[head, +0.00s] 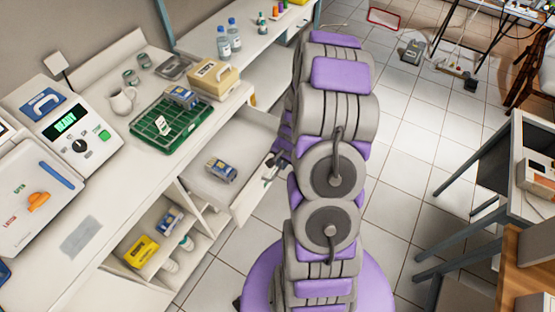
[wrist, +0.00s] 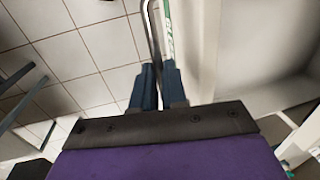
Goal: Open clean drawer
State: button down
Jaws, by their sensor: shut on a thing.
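The clean drawer (head: 240,150) stands pulled out from under the white counter in the head view. A small blue and yellow packet (head: 221,170) lies in it. In the wrist view the drawer's front (wrist: 168,22) is seen edge-on with green lettering, too slanted to read fully. A thin metal bar handle (wrist: 152,32) runs along that front. My gripper (wrist: 158,80) is shut on the handle, with one dark blue finger on each side. In the head view my gripper (head: 272,168) is at the drawer's outer front, partly hidden by my arm.
The counter above holds a green rack (head: 160,125), a yellow box (head: 213,77), a white jug (head: 122,100) and a device reading READY (head: 68,122). An open shelf (head: 140,252) with packets is below. Tiled floor (head: 415,130) is free to the right, before a grey-legged table (head: 490,165).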

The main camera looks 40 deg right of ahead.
jog(key=shift+w+d+r, duration=0.1)
jog(key=shift+d, duration=0.2)
jog(key=c, duration=1.4)
grip_release()
jog(key=shift+c, duration=0.2)
jog(key=shift+d, duration=0.1)
jog(key=s+d+r+p, duration=0.1)
jog(key=s+r+p, duration=0.2)
jog(key=r, duration=1.3)
jog(key=shift+r+p, duration=0.3)
jog(key=shift+r, duration=0.1)
jog(key=shift+d, duration=0.1)
